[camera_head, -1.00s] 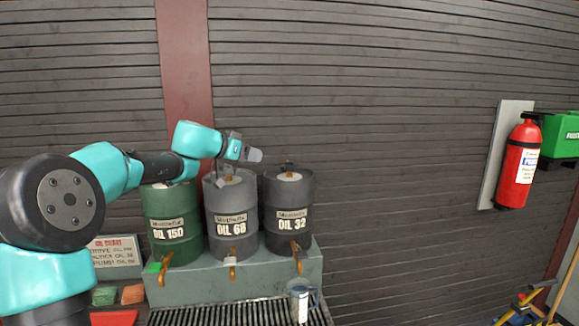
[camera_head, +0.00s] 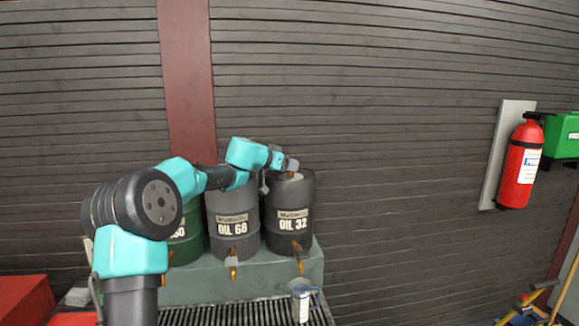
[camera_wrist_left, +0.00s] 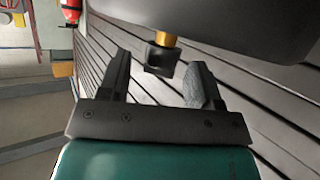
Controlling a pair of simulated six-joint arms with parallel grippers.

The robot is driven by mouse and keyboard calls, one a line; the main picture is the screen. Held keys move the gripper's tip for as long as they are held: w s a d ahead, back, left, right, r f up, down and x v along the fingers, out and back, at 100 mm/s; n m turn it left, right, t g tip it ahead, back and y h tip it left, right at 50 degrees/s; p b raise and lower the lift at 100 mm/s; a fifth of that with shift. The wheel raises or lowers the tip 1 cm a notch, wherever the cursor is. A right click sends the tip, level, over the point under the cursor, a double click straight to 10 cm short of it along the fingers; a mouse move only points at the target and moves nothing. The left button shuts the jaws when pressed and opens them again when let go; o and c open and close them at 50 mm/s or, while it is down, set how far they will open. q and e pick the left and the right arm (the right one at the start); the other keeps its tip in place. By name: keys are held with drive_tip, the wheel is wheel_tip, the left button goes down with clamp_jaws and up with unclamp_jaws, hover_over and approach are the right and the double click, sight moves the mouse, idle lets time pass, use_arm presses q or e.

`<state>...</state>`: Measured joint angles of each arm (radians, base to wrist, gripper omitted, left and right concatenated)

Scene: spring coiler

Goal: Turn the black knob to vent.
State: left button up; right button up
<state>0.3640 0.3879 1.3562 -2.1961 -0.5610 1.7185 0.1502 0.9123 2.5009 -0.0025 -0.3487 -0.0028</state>
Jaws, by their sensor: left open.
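The black knob (camera_wrist_left: 158,62) sits on a brass stem (camera_wrist_left: 166,40) on top of the dark drum (camera_wrist_left: 225,22), which looks upside down in the left wrist view. In the head view this is the OIL 32 drum (camera_head: 292,220), and a small brass spot shows at its top. My left gripper (camera_head: 291,164) is just above that drum top. In the wrist view my left gripper (camera_wrist_left: 160,75) is open, with the knob between its fingertips and no contact visible. The right gripper is not in view.
The OIL 68 drum (camera_head: 232,228) and a green drum (camera_head: 190,240) stand to the left on the grey stand (camera_head: 200,285). A clear jug (camera_head: 301,300) stands on the grate below. A fire extinguisher (camera_head: 520,165) hangs at the right.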

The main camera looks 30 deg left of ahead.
use_arm(q)
drive_tip(key=shift+x, duration=0.85)
drive_tip(key=c, duration=0.8)
drive_tip(key=shift+c, duration=0.2)
drive_tip(key=shift+m+g+h, duration=0.3)
drive_tip(key=shift+m+h, duration=0.5)
drive_tip(key=shift+h, duration=0.1)
drive_tip(key=o, duration=0.8)
drive_tip(key=shift+o, duration=0.2)
drive_tip(key=shift+s+a, duration=0.15)
